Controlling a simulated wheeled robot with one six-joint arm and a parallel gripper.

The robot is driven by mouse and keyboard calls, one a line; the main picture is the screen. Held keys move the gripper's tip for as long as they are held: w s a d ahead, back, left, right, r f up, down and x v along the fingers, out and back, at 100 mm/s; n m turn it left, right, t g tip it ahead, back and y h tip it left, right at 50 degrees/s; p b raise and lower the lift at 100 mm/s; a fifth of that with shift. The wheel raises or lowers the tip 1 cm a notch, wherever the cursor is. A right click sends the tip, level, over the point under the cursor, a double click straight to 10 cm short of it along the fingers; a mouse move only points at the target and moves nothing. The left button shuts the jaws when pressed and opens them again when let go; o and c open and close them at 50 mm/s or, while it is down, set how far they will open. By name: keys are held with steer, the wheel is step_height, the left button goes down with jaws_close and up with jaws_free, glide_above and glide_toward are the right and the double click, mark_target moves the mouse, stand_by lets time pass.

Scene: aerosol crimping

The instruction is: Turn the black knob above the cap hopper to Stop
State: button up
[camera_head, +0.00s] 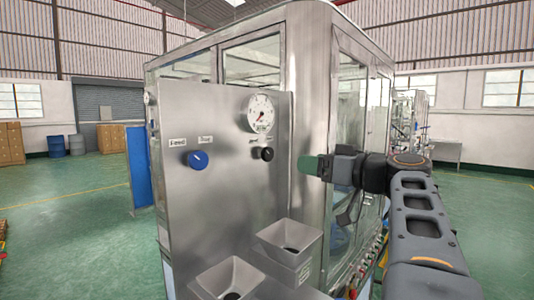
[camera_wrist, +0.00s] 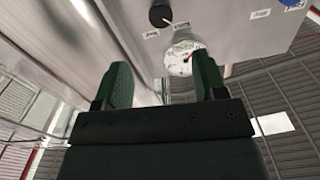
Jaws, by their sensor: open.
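The black knob (camera_head: 267,154) sits on the steel front panel, below the round white gauge and above a funnel-shaped hopper (camera_head: 288,240). It also shows at the top of the wrist view (camera_wrist: 160,16), with a light pointer mark. Two small labels are above the knob, too small to read. My gripper (camera_head: 310,165) is to the right of the knob, near the cabinet's corner, and apart from it. In the wrist view my gripper (camera_wrist: 160,65) has its two green fingers spread with nothing between them; the knob lies beyond the fingertips.
A blue knob (camera_head: 198,160) with labels reading Feed and Stop is left of the black one. The gauge (camera_head: 261,111) is just above the black knob. A second hopper (camera_head: 229,278) stands lower left. The cabinet's glass side (camera_head: 348,100) is behind my arm.

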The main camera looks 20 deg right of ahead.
mark_target(270, 156)
steer(key=p+x, duration=0.4)
steer(key=x, duration=0.7)
steer(key=shift+p, duration=0.35)
steer(key=shift+w+a, duration=0.3)
steer(key=shift+w, duration=0.25)
steer(key=c, duration=0.9)
